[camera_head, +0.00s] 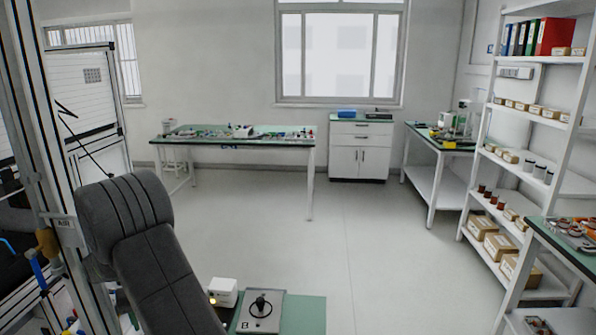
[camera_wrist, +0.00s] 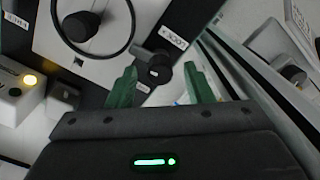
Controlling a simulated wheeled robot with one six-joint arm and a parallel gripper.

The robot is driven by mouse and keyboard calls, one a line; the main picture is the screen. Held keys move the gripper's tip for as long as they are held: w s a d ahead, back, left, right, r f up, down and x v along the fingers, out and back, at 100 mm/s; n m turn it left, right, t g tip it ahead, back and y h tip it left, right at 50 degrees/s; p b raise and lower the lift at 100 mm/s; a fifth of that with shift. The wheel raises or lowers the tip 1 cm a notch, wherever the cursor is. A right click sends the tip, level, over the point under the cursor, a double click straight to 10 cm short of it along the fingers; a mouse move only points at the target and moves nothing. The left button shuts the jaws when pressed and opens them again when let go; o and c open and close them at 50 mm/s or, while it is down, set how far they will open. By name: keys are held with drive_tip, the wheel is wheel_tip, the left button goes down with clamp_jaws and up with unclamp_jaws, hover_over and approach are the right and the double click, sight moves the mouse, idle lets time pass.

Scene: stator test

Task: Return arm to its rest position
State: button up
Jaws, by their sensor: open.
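My gripper (camera_wrist: 164,88) shows in the wrist view with its two green fingers apart, open and with nothing held between them. I cannot tell whether a finger touches the knob. My grey padded arm shows at the lower left of the head view; my gripper is not visible there.
In the head view, a grey device (camera_head: 262,312) and a white box (camera_head: 223,292) with a lit lamp sit on a green-topped surface (camera_head: 305,313) near the arm. A metal frame (camera_head: 48,165) stands at the left. Shelves (camera_head: 537,122) line the right. The middle floor (camera_head: 345,240) is clear.

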wheel_tip(320, 180, up, 13)
wheel_tip(320, 180, down, 14)
drive_tip(key=shift+r, duration=0.2)
drive_tip(key=shift+r+n, duration=0.15)
drive_tip(key=shift+n, duration=0.35)
drive_tip(key=shift+r+n+p, duration=0.1)
drive_tip(key=shift+n+p, duration=0.4)
drive_tip(key=shift+n, duration=0.3)
drive_tip(key=n+p, duration=0.2)
drive_tip(key=n, duration=0.3)
drive_tip(key=n+p, duration=0.3)
drive_tip(key=n, duration=0.2)
drive_tip(key=shift+r+p, duration=0.1)
drive_tip(key=shift+p, duration=0.3)
drive_tip(key=n+p, duration=0.2)
drive_tip(key=n, duration=0.1)
drive_tip(key=shift+p, duration=0.4)
drive_tip(key=shift+r+n, duration=0.25)
drive_tip(key=shift+n, duration=0.05)
